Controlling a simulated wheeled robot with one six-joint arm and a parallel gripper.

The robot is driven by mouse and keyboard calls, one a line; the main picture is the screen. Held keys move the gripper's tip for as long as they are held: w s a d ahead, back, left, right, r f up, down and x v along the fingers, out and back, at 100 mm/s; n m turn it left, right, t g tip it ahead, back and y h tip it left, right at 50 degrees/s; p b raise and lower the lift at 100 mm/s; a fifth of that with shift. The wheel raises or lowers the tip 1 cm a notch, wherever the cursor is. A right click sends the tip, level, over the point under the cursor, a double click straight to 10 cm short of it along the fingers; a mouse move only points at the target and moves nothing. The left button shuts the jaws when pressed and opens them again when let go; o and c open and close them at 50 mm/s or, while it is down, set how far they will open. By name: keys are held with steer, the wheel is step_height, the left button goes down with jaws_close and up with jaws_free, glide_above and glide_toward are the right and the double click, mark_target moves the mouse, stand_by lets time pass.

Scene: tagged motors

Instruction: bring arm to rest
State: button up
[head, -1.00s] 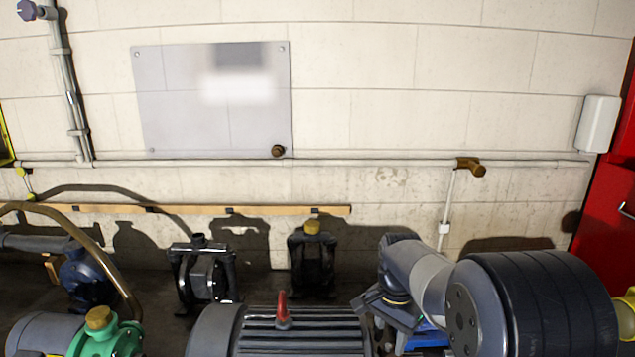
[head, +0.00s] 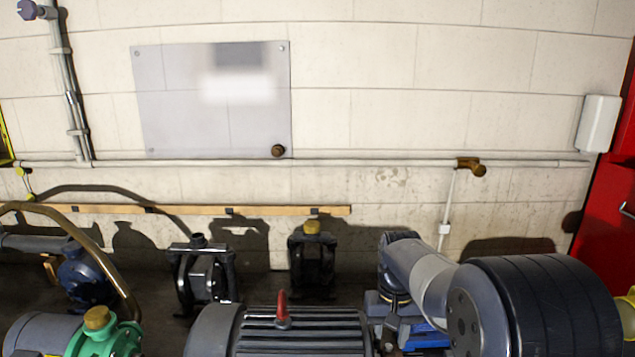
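My arm shows at the lower right: a large dark ribbed joint and a grey link that bends down at its far end. My gripper's fingers are not visible in the head view; the arm's end is hidden behind its own links. A large grey finned motor (head: 300,335) with a red lifting eye (head: 282,308) stands at the bottom centre, left of my arm. A blue object (head: 425,336) shows partly below the arm's link, mostly hidden. No tag can be made out on the motors.
Two dark pumps (head: 204,275) (head: 312,262) stand near the wall. A green pump (head: 105,338) and a blue pump (head: 82,278) with a curved pipe are at the left. A red cabinet (head: 606,215) stands at the right. The space above the arm is clear.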

steer(key=n+b, duration=0.1)
steer(key=n, duration=0.5)
stand_by(0.4)
stand_by(0.3)
